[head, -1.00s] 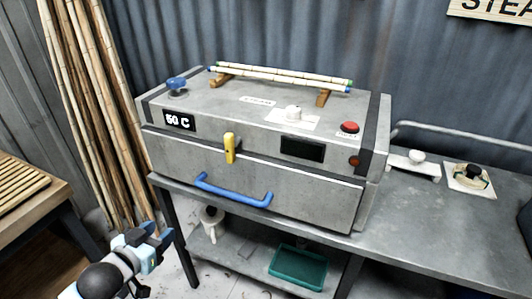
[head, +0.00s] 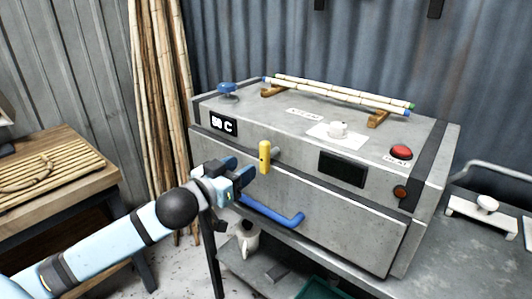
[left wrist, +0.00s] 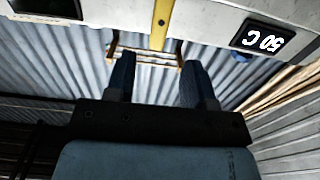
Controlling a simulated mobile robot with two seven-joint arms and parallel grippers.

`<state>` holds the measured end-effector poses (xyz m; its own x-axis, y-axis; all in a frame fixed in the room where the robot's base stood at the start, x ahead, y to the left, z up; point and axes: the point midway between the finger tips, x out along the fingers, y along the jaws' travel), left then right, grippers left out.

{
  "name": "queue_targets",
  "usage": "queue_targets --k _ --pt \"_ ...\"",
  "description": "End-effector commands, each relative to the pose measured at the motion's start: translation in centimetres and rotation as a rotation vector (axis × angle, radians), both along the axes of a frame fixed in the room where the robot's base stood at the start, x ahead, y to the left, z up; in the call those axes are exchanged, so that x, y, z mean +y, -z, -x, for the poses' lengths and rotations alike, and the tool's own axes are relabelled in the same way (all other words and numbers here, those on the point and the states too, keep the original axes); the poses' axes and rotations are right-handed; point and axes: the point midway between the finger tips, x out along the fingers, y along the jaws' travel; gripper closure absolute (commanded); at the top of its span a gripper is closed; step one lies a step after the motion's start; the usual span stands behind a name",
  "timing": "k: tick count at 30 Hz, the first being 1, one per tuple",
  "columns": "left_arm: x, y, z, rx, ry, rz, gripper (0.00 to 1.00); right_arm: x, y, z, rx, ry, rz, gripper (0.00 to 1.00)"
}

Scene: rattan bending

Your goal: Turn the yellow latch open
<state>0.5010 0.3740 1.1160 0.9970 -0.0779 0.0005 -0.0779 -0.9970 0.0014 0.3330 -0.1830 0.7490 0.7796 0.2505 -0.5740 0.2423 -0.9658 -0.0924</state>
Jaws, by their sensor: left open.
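The yellow latch (head: 265,157) stands upright on the front of the grey steam box (head: 290,185), above the blue bar handle (head: 278,216). My left gripper (head: 246,168) is open and empty, just left of the latch in the head view. In the left wrist view the latch (left wrist: 161,24) shows at the top, beyond and between the two open fingers (left wrist: 153,82). The fingers look apart from it. My left gripper hides the left end of the blue handle. My right gripper is not in view.
The box carries a "50 C" display (head: 223,124), a blue knob (head: 227,89), a red button (head: 401,152) and rattan poles on a rack (head: 340,92). Tall poles (head: 160,90) lean on the wall at left. A wooden table (head: 60,185) stands at far left.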

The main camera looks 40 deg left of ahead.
Motion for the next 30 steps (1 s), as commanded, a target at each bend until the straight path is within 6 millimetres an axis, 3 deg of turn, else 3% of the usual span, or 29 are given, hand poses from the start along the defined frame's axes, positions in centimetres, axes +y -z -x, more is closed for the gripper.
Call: queue_targets --k 15,21,30 --pt "-0.6 -0.1 -7.8 -0.001 -0.001 -0.001 0.51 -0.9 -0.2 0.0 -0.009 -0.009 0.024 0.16" --pt "-0.7 0.0 -9.1 0.000 -0.001 -0.001 0.51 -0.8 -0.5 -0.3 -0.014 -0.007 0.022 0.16" --pt "-0.7 0.0 -9.2 0.001 -0.001 -0.001 0.51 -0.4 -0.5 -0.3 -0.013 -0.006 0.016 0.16"
